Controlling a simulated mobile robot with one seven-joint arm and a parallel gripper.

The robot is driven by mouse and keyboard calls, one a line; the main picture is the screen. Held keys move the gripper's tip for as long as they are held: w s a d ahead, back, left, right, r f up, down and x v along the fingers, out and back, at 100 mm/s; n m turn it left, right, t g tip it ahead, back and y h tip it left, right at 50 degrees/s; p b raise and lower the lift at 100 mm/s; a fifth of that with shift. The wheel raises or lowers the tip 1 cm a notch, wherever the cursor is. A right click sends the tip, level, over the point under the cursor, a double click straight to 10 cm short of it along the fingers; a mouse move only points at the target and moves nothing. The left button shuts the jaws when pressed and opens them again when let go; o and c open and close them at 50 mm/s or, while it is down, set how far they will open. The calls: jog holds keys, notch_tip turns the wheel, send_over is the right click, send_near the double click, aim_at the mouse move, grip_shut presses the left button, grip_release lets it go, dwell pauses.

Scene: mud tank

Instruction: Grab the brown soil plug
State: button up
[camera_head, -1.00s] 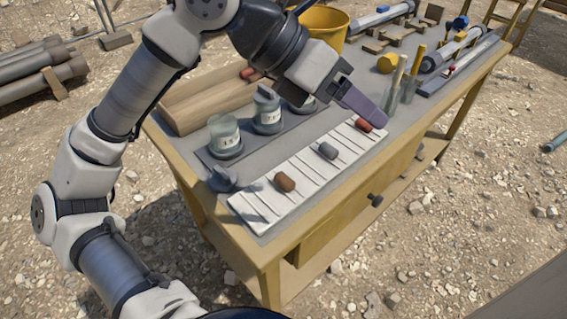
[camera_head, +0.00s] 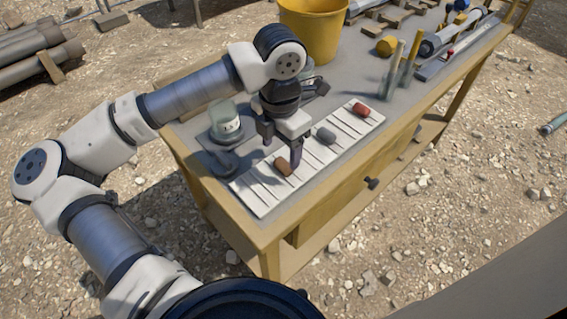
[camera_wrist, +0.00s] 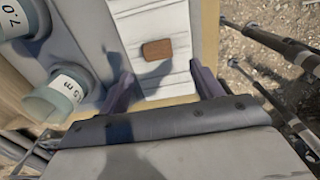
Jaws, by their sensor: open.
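The brown soil plug (camera_head: 283,166) lies near the front-left end of a white slatted tray (camera_head: 262,200) on the bench. In the wrist view the brown soil plug (camera_wrist: 158,50) lies ahead of my gripper, between the lines of its two fingers. My gripper (camera_head: 281,152) points down over the tray, close to the plug. In the wrist view my gripper (camera_wrist: 160,85) is open with its fingers wide apart and nothing between the tips. A grey plug (camera_head: 325,135) and a red plug (camera_head: 361,109) lie farther along the same tray.
Labelled jars stand left of the tray, one jar (camera_head: 225,122) beside my gripper; another jar (camera_wrist: 58,97) shows close to the left finger in the wrist view. A yellow bucket (camera_head: 312,32) stands behind. The bench front edge is right of the tray.

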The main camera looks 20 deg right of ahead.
aim_at(281, 165)
jog(key=shift+w+d+f+p, duration=0.1)
jog(key=shift+f+p, duration=0.75)
jog(key=shift+f, duration=1.85)
jog(key=shift+c, duration=0.4)
jog(key=c, duration=1)
